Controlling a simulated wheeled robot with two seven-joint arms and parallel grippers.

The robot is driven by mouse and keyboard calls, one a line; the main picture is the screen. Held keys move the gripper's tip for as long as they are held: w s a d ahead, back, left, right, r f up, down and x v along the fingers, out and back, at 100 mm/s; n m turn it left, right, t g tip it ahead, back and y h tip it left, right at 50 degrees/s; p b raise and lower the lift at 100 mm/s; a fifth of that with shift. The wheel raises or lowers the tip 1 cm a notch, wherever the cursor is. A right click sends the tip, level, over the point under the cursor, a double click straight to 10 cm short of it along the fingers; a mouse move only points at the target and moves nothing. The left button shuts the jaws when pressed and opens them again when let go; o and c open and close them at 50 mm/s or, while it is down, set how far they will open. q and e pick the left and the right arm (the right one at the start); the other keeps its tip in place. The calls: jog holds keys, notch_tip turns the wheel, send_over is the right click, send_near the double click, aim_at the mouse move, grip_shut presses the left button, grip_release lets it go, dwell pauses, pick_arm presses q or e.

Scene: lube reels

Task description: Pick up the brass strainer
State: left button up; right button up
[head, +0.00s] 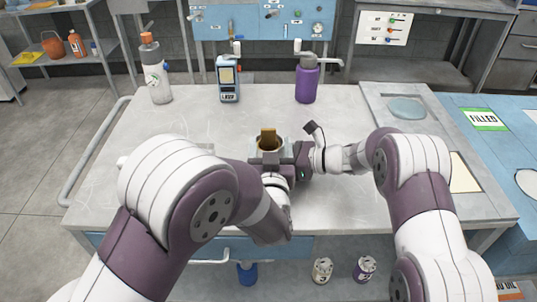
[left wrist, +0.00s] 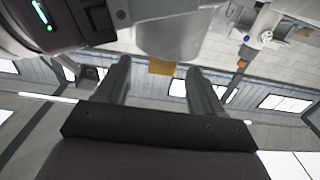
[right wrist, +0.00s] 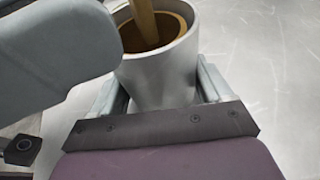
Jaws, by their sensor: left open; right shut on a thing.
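The brass strainer (head: 268,136) stands inside a grey metal cup (right wrist: 160,75), its flat handle upright above the rim. In the right wrist view the strainer's handle (right wrist: 144,22) and brass rim show inside the cup; its lower part is hidden. My right gripper (right wrist: 160,88) is shut on the cup from the side. My left gripper (head: 270,160) is close in front of the cup, open. In the left wrist view the strainer's brass tab (left wrist: 162,67) shows between the spread fingers, not gripped. A grey part of my left gripper shows at the left of the right wrist view.
A recessed tray with a glass dish (head: 407,108) is at right.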

aim_at(269, 135)
pick_arm(q)
jog(key=w, duration=0.6)
jog(key=shift+w+a+r, duration=0.1)
jog(key=shift+w+a, duration=0.1)
pick_arm(e)
jog(key=shift+f, duration=0.1)
pick_arm(q)
grip_shut()
jog(key=shift+r, duration=0.1)
notch_tip(269, 135, up, 18)
pick_arm(e)
jog(key=o, duration=0.7)
